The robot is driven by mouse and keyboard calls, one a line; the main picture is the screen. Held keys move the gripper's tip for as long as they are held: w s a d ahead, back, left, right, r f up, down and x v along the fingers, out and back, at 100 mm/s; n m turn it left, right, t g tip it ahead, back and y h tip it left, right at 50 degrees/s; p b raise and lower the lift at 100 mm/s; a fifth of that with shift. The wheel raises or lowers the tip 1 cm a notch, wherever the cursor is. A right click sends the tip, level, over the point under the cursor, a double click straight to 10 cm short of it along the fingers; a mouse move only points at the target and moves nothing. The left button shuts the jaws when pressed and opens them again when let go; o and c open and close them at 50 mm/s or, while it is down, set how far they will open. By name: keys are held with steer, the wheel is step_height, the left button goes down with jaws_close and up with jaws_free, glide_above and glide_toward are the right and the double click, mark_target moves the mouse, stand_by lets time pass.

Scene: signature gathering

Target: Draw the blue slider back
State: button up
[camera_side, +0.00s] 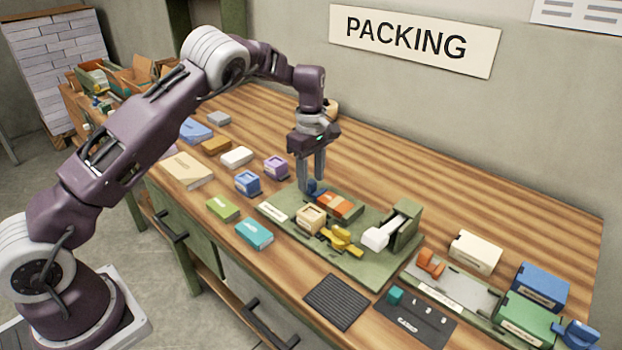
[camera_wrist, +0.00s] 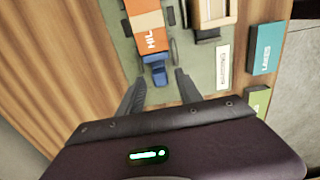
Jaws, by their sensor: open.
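My gripper (camera_side: 311,182) is open, pointing down at the far left end of the green board (camera_side: 378,268). In the wrist view my gripper's fingertips (camera_wrist: 157,80) stand apart on either side of a small blue piece (camera_wrist: 156,70). This piece, at the end of an orange and white block (camera_wrist: 149,28), looks like a truck cab; it also shows in the side view (camera_side: 313,187), partly hidden by the fingers. I cannot tell whether a finger touches it. Another blue piece (camera_side: 580,335) sits at the right end of a green rail. Which one is the slider is unclear.
A tan crate (camera_side: 311,219), yellow parts (camera_side: 342,240) and a white piece on a green stand (camera_side: 405,222) share the board. Teal (camera_side: 254,233), green (camera_side: 222,208) and blue (camera_side: 247,182) boxes lie to its left.

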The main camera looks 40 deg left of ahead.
steer(key=shift+f, duration=0.55)
jaws_close()
stand_by(1.0)
